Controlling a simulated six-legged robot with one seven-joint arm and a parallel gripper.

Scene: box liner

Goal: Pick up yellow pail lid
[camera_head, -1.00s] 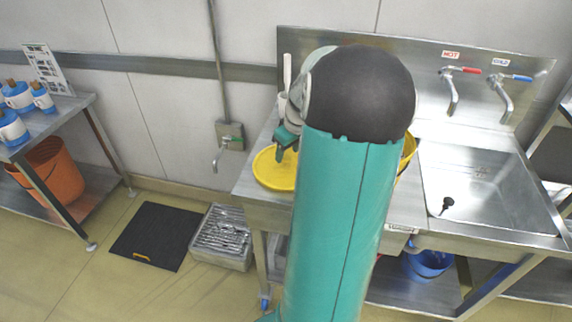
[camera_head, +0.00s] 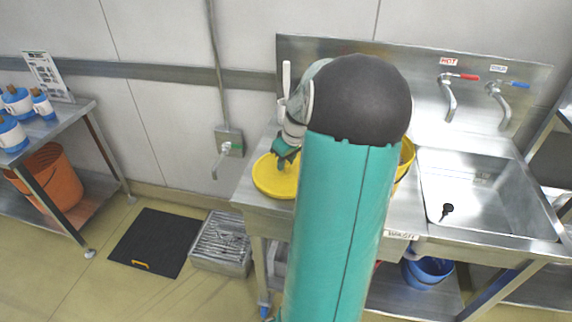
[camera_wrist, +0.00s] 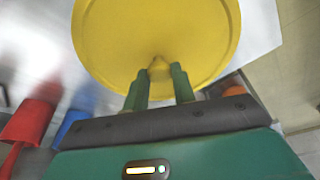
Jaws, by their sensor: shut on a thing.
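The yellow pail lid (camera_head: 272,178) is a round yellow disc at the left end of the steel sink counter. In the wrist view the lid (camera_wrist: 155,30) fills the upper middle, with a small raised knob at its lower centre. My gripper (camera_wrist: 160,72) has its two green fingers on either side of that knob and is shut on it. In the head view my gripper (camera_head: 284,160) is over the lid, partly hidden by my arm. Whether the lid touches the counter is hard to tell. A yellow pail (camera_head: 405,160) shows partly behind my arm.
The sink basin (camera_head: 485,195) with hot and cold taps is on the right. A blue bucket (camera_head: 428,270) stands on the shelf below. A side table (camera_head: 62,122) with blue-and-white containers is at left. A black mat (camera_head: 152,242) and a grated drain box (camera_head: 222,243) lie on the floor.

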